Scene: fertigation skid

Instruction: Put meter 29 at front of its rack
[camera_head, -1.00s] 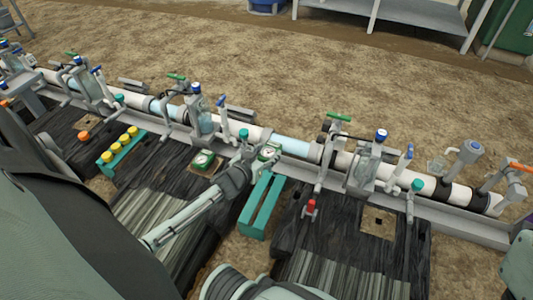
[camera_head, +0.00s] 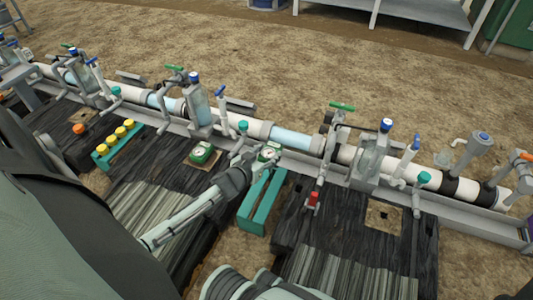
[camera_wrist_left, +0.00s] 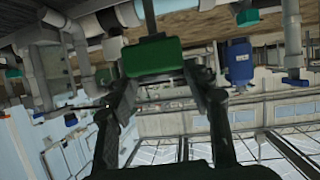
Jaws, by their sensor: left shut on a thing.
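My left gripper (camera_head: 254,158) is shut on a green meter (camera_head: 269,153) with a pale round dial, whose number is too small to read. The meter is at the far end of a teal rack (camera_head: 250,212); I cannot tell whether it touches the rack. In the left wrist view, the green meter (camera_wrist_left: 152,57) sits between the fingertips of the left gripper (camera_wrist_left: 160,84). A second green meter (camera_head: 202,153) lies on a brown pad on the dark bench to the left. My right gripper is not in view.
A long white pipe (camera_head: 235,122) with valves and bottles runs behind the rack. A teal rack (camera_head: 107,160) with several yellow caps stands at left. A red-handled valve (camera_head: 314,201) stands right of the rack. A bare brown pad (camera_head: 384,216) lies farther right.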

